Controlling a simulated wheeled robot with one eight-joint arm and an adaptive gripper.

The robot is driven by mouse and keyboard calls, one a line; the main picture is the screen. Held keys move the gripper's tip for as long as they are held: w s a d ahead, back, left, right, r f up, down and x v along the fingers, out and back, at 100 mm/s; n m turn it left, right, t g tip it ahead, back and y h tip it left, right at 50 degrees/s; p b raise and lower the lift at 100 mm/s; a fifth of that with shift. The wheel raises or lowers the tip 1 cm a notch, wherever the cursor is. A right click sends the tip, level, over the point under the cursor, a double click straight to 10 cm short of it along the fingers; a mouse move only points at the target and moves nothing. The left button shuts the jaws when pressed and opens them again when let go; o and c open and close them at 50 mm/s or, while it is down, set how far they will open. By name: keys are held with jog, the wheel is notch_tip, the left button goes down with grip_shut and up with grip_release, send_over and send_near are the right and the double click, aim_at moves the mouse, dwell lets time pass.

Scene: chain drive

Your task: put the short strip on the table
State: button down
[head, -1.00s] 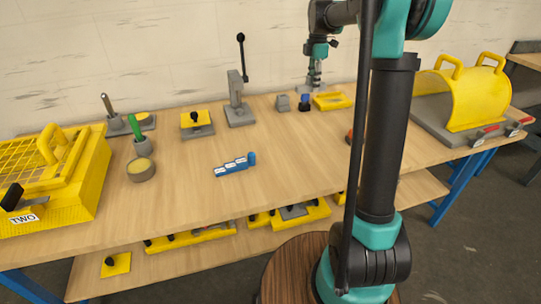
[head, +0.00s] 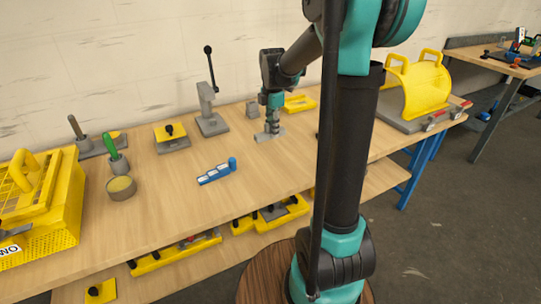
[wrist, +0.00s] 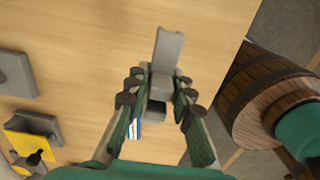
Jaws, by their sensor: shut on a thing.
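My gripper (head: 272,128) points down over the back middle of the table (head: 230,205). It is shut on a grey piece, which I take for the short strip; this shows as a flat grey bar (wrist: 168,50) reaching out beyond the fingers in the wrist view. The wrist view also shows my gripper (wrist: 157,95) with its green fingers on both sides of the piece. In the head view the grey strip (head: 263,137) is low, at or just above the tabletop; I cannot tell whether it touches.
A blue stepped piece with white labels (head: 216,172) lies in front and left of my gripper. A grey block (head: 252,108) and yellow tray (head: 299,104) are behind. A lever press (head: 211,122) stands left. Bare wood lies to the front right.

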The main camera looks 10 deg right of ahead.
aim_at(272, 162)
notch_tip(272, 162, down, 12)
jog(key=shift+r, duration=0.2)
jog(key=shift+f, duration=0.1)
dwell(0.3)
jog(key=c, duration=1.3)
grip_release()
notch_tip(272, 162, up, 12)
jog(key=shift+f, duration=0.1)
jog(key=shift+s, duration=0.1)
jog(key=s+d+f+m+t, duration=0.1)
jog(key=s+f+m, duration=0.2)
jog(key=s+m, duration=0.4)
jog(key=s+d+f+m+t, duration=0.1)
jog(key=s+f+m, duration=0.3)
jog(key=s+m, duration=0.3)
jog(key=s+d+f+m+t, duration=0.1)
jog(key=s+f+m+t, duration=0.1)
jog(key=s+m, duration=0.5)
jog(key=shift+s+d+f+m, duration=0.2)
jog(key=shift+s+f+m, duration=0.1)
jog(key=shift+s+f, duration=0.4)
